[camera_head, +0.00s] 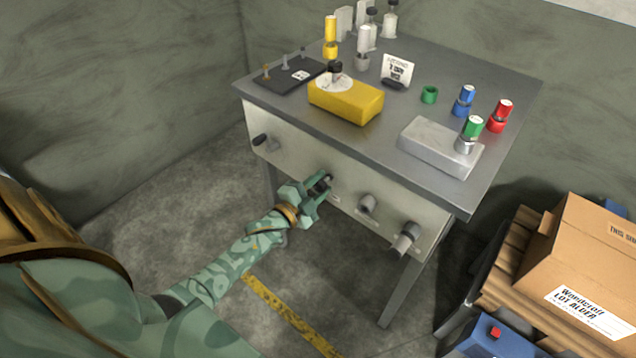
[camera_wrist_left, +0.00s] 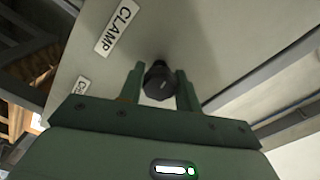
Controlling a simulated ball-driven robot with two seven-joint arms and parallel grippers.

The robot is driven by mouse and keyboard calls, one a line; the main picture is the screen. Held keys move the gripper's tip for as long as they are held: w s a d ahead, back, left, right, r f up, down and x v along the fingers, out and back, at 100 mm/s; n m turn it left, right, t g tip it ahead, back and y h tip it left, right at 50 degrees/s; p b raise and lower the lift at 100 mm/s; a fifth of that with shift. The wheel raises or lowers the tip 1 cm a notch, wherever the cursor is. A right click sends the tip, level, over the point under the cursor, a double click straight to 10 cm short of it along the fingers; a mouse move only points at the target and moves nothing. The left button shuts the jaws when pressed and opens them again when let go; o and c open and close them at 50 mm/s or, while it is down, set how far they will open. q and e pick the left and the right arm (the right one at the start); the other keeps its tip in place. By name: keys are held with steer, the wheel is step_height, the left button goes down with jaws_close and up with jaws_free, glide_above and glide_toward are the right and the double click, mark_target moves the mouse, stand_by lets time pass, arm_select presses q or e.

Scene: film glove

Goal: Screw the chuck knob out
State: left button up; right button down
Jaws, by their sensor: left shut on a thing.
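A dark faceted knob (camera_wrist_left: 159,84) sticks out of the pale front panel (camera_wrist_left: 215,50) of the metal bench. In the left wrist view it stands between the two fingers of my left gripper (camera_wrist_left: 158,88), which is shut on it. In the head view my green left gripper (camera_head: 318,185) is at the panel and hides most of this knob. A "CLAMP" label (camera_wrist_left: 119,28) shows beside the knob in the wrist view. A second label (camera_wrist_left: 82,87) is mostly covered, so I cannot read it whole. My right gripper is out of view.
Other controls on the panel are a dark handle (camera_head: 260,140), a grey knob (camera_head: 368,203) and a larger grey knob (camera_head: 405,238). On the bench top (camera_head: 440,75) are a yellow block (camera_head: 346,102) and a metal block (camera_head: 435,148). A cardboard box (camera_head: 580,260) stands at right.

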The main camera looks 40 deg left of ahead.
arm_select(q)
steer(key=n+p, duration=0.1)
steer(key=n, duration=0.3)
steer(key=shift+r+n, duration=0.1)
steer(key=shift+n, duration=0.2)
steer(key=n+p, duration=0.1)
steer(key=n, duration=0.3)
steer(key=shift+n+p, duration=0.3)
steer(key=shift+p, duration=0.05)
steer(key=n, duration=0.4)
steer(key=shift+d+n+p, duration=0.1)
steer(key=shift+n+p, duration=0.2)
steer(key=shift+p, duration=0.1)
steer(key=n, duration=1.5)
steer(key=n+b, duration=0.1)
steer(key=n, duration=0.4)
steer(key=n+b, duration=0.1)
steer(key=n, duration=0.3)
steer(key=shift+n, duration=0.4)
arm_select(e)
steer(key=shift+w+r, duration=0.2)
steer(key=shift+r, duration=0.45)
arm_select(q)
steer(key=shift+r, duration=0.1)
